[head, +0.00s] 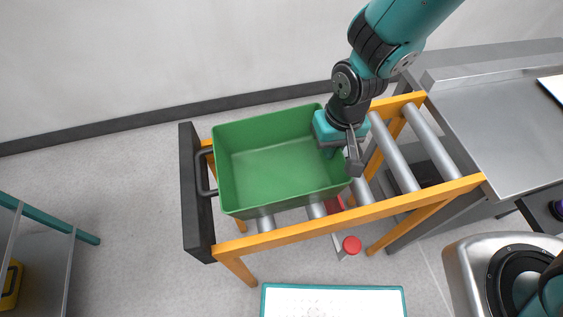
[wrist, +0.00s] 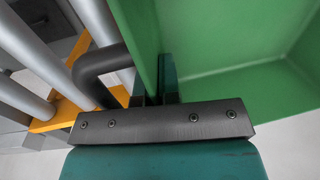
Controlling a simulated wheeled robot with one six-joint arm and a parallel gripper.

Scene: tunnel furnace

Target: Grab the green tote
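The green tote (head: 275,168) is empty and sits upright on the rollers at the left end of an orange-framed conveyor. It has a dark handle at its left end. My gripper (head: 340,150) is at the tote's right end wall. In the wrist view, the fingers of my gripper (wrist: 153,88) are close together on either side of the tote's wall (wrist: 140,35), with the wall between them. A dark handle (wrist: 88,68) shows beside the fingers, on the outside. The wall's grip area is partly hidden by my gripper.
The orange conveyor frame (head: 350,218) has bare rollers (head: 395,150) right of the tote. A dark end stop (head: 195,195) stands at its left end. A metal bench (head: 485,125) adjoins on the right. A shelf (head: 45,255) stands at far left, with open floor between.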

